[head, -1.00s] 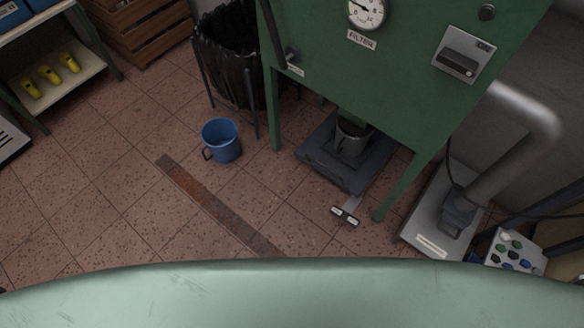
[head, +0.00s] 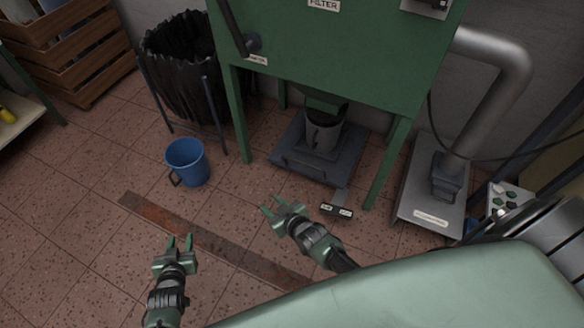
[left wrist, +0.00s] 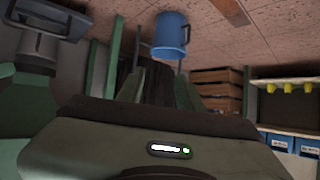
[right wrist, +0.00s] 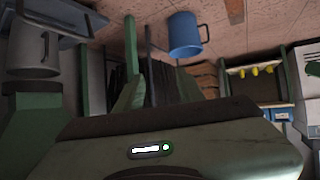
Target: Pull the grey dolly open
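The grey dolly (head: 346,154) is a low dark platform on the floor under the green cabinet. A grey canister (head: 322,132) stands on it, below the cabinet's outlet. A dark bar runs along the dolly's front edge. My left gripper (head: 180,238) is open and empty, left of the dolly and well apart from it. My right gripper (head: 268,208) is open and empty, nearer, in front and to the left of the dolly, not touching it. The dolly also shows at the top left in the left wrist view (left wrist: 68,24) and in the right wrist view (right wrist: 75,14).
The green cabinet (head: 330,50) stands on legs either side of the dolly. A blue bucket (head: 187,162) and a black bin bag (head: 180,70) are to the left. A grey-based pipe unit (head: 430,195) stands right. The floor in front is open.

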